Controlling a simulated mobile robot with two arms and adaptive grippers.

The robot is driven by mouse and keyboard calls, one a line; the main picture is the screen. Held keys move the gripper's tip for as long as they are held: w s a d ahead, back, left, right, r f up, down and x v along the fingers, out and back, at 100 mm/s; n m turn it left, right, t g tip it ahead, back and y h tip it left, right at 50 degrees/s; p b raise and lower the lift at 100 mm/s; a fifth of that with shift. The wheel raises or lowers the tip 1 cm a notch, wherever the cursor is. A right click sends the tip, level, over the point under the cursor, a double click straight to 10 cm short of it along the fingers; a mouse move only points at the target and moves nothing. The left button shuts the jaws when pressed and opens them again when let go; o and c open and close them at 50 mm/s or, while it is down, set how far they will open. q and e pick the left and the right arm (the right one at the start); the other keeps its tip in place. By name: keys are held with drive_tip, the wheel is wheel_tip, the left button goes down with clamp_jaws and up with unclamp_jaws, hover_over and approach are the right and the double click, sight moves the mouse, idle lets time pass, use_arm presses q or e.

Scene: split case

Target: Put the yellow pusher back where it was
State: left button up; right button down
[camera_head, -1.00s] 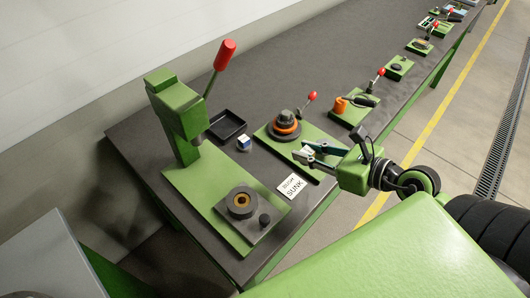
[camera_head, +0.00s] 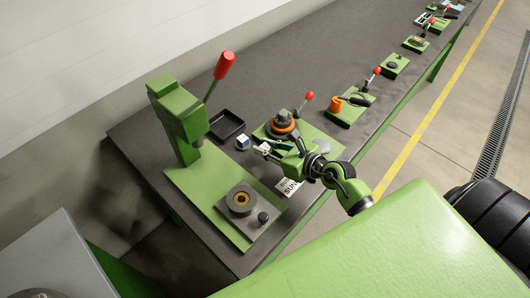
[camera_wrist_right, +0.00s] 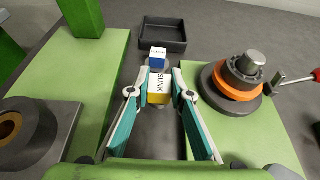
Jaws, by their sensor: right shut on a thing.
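The yellow pusher (camera_wrist_right: 159,92) is a small yellow block with a white face reading "SUNK". In the right wrist view it sits between the fingertips of my right gripper (camera_wrist_right: 159,84), which is shut on it. In the head view my right gripper (camera_head: 266,150) is over the bench, between the press and the orange-ringed fixture; the pusher is hard to make out there. A small white and blue block (camera_wrist_right: 157,57) lies just beyond the pusher, in front of a black tray (camera_wrist_right: 164,33). My left gripper is not in view.
A green press (camera_head: 180,115) with a red handle stands left, its base carrying a round dark die (camera_head: 241,200). The orange-ringed fixture (camera_head: 284,124) has a red-knobbed lever at right. A lettered white card (camera_head: 288,187) lies near the front edge. More green stations stand farther along.

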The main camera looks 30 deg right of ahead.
wheel_tip(320, 180, down, 3)
drive_tip(key=shift+w+f, duration=0.1)
drive_tip(key=shift+w, duration=0.05)
drive_tip(key=shift+f, duration=0.15)
drive_tip(key=c, duration=1.8)
unclamp_jaws()
drive_tip(key=b+v, duration=0.1)
drive_tip(key=v, duration=0.9)
drive_tip(key=shift+s+d+b, duration=0.1)
drive_tip(key=shift+s+b, duration=0.3)
drive_tip(key=shift+s+d+r, duration=0.2)
drive_tip(key=shift+s+r, duration=0.25)
drive_tip(key=shift+s, duration=0.1)
